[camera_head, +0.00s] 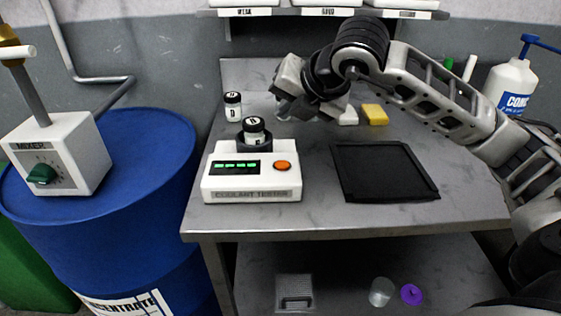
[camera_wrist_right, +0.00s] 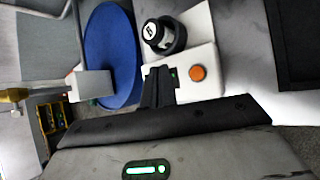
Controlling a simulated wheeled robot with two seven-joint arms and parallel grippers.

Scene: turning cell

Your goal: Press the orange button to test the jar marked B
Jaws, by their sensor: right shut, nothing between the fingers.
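The white coolant tester (camera_head: 252,184) stands on the grey bench with its round orange button (camera_head: 283,166) on the right of its top face. The button also shows in the right wrist view (camera_wrist_right: 198,73). A black-lidded jar (camera_head: 254,131) stands upright in the tester's dark socket; its lid looks marked B in the wrist view (camera_wrist_right: 152,31). The display (camera_head: 235,167) shows green segments. My right gripper (camera_wrist_right: 160,86) is shut and empty, its fingers apart from the button. In the head view the right hand (camera_head: 290,100) is above and behind the tester. My left gripper is out of view.
A jar marked D (camera_head: 233,107) stands behind the tester. A black tray (camera_head: 384,172) lies at the right, with a yellow block (camera_head: 375,114) behind it. A blue drum (camera_head: 150,160) carrying a mixer (camera_head: 60,150) is left. A white pump bottle (camera_head: 510,88) stands back right.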

